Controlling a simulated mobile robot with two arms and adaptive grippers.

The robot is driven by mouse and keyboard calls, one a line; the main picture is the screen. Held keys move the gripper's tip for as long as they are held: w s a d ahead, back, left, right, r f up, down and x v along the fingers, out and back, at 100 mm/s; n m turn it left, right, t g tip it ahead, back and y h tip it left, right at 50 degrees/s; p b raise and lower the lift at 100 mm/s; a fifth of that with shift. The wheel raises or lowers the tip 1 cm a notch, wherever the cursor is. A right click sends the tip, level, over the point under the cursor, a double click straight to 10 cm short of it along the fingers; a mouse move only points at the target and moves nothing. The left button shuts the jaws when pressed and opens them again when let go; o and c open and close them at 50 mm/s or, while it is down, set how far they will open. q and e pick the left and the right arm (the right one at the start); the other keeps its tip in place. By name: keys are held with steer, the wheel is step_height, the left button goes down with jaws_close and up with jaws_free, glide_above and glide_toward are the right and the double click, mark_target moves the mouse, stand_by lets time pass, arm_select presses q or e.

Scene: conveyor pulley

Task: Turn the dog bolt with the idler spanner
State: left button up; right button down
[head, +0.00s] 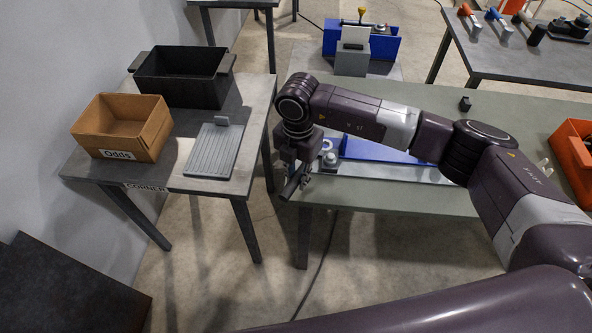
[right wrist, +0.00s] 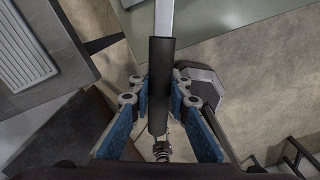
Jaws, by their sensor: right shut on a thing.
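My right gripper (head: 291,178) hangs at the left end of the green-grey bench. It is shut on the black handle of a tool, which I take to be the idler spanner (right wrist: 162,75). A bare grey metal shaft runs from the handle toward the bench in the right wrist view. The spanner's working end is out of that view. In the head view a blue and grey assembly (head: 385,151) lies on the bench just right of the gripper, partly behind my arm. A small silver round part (head: 330,158) sits at its left end; I cannot tell whether it is the dog bolt. My left gripper is out of view.
A side table at left bears a cardboard box marked "Odds" (head: 122,127), a black bin (head: 183,78) and a ribbed grey tray (head: 212,152). A floor gap separates it from the bench (head: 370,199). An orange bin (head: 573,155) stands at the bench's right.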

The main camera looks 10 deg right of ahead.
steer(key=shift+w+a+m, duration=0.2)
steer(key=shift+w+m, duration=0.05)
steer(key=shift+m, duration=0.85)
steer(key=shift+f, duration=0.1)
steer(key=shift+s, duration=0.15)
steer(key=s+d+n+b, duration=0.1)
steer(key=s+d+n, duration=0.4)
steer(key=d+n, duration=0.1)
steer(key=shift+d+f+n+b, duration=0.3)
steer(key=shift+d+f+b, duration=0.1)
steer(key=shift+d, duration=0.2)
steer(key=shift+f, duration=0.25)
